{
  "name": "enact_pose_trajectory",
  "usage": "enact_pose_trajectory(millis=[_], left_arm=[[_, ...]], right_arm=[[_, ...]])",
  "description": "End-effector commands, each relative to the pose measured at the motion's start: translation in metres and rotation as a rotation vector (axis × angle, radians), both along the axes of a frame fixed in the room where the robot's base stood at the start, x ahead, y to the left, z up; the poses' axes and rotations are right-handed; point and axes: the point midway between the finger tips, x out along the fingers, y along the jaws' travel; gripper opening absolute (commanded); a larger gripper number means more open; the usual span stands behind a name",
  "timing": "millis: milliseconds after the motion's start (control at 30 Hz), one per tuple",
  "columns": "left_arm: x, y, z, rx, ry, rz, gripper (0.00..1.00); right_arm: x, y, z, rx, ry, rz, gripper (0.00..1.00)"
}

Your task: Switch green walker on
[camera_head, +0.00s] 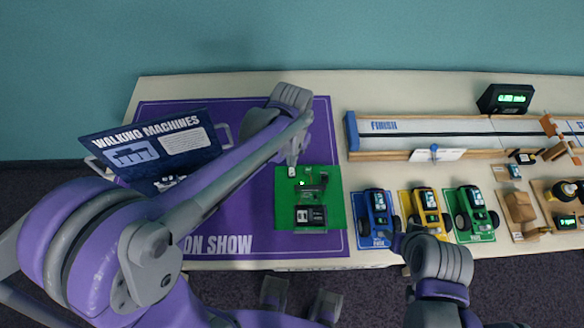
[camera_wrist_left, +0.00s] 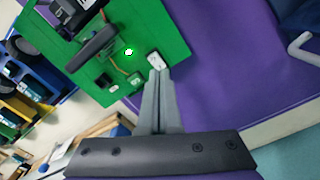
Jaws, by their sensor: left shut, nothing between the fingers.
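The green walker is a green board (camera_head: 335,208) on the purple mat, with a dark mechanism and a display-like black box (camera_head: 311,216) on it. It also fills the upper left of the left wrist view (camera_wrist_left: 165,25). A small bright green light (camera_wrist_left: 128,52) glows on the board. A white switch (camera_wrist_left: 156,62) sits near the board's edge. My left gripper (camera_head: 291,164) is shut and empty, pointing down at this switch. In the left wrist view its fingertips (camera_wrist_left: 159,74) are at the switch, touching or very close. The switch's rocker position is too small to tell.
A "Walking Machines" sign (camera_head: 150,150) stands left on the purple mat (camera_head: 235,215). Blue (camera_head: 376,213), yellow (camera_head: 425,210) and green (camera_head: 471,211) vehicles stand on mats to the right. A track (camera_head: 440,128) with a lit timer (camera_head: 506,98) lies behind.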

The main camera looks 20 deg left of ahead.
Motion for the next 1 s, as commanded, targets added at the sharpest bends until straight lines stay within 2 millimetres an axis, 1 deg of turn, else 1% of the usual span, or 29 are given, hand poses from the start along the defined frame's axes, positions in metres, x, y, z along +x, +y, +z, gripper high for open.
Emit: enact_pose_trajectory(millis=[33,533,1000], left_arm=[[0.0,0.0,0.007,0.0,-0.001,0.0,0.0],[0.001,0.0,0.046,0.0,0.0,0.0,0.0],[0.0,0.0,0.046,0.0,0.0,0.0,0.0]], right_arm=[[0.001,0.0,0.006,0.0,-0.003,0.0,0.45],[0.009,0.0,0.034,0.0,-0.018,0.0,0.45],[0.009,0.0,0.034,0.0,-0.018,0.0,0.45]])
